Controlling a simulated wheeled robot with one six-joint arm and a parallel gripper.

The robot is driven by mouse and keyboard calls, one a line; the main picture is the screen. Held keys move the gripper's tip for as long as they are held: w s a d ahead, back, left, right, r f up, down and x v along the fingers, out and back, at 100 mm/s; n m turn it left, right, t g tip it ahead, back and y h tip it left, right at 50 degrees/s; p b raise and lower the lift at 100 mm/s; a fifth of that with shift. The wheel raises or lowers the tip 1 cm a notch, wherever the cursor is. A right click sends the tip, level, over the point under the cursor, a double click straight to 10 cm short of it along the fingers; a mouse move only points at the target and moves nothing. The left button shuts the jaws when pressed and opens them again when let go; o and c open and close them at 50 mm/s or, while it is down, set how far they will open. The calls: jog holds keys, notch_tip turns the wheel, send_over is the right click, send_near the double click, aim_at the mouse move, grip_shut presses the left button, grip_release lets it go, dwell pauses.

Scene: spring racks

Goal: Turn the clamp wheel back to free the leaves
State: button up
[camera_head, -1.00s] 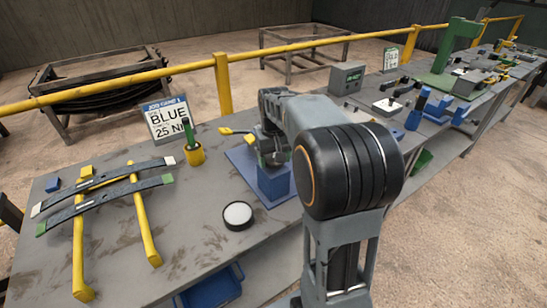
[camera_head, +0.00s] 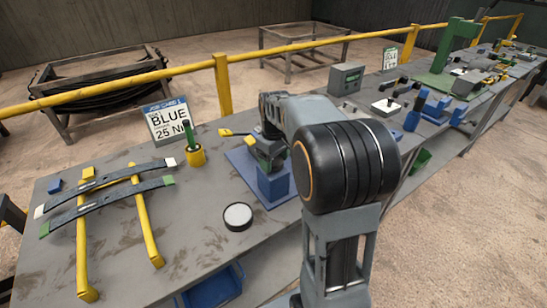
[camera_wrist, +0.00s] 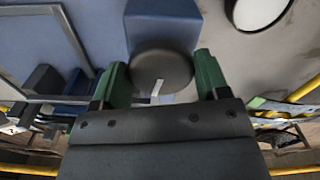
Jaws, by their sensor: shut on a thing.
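The clamp wheel (camera_wrist: 160,66) is a dark round knob with a white mark, on a blue clamp fixture (camera_wrist: 160,22) in the wrist view. My gripper (camera_wrist: 161,78) has its two green fingers on either side of the wheel, shut on it. In the head view my gripper (camera_head: 270,153) is over the blue fixture (camera_head: 273,186), and the wheel is hidden there. Two dark curved leaves (camera_head: 107,207) lie across yellow rails (camera_head: 148,229) on the left of the bench, with white and green ends.
A round white-topped disc (camera_head: 238,216) is at the bench's front. A yellow cup with a green-handled tool (camera_head: 195,156) and a job card (camera_head: 168,120) stand behind. A yellow railing (camera_head: 224,85) runs along the back. A grey box (camera_head: 346,78) is further right.

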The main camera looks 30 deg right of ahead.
aim_at(275, 160)
jog(key=n+p, duration=0.1)
jog(key=n, duration=0.4)
jog(key=shift+w, duration=0.1)
dwell(0.5)
jog(key=o, duration=0.9)
notch_tip(275, 160, up, 14)
jog(key=shift+f+p, duration=0.1)
jog(key=shift+p, duration=0.35)
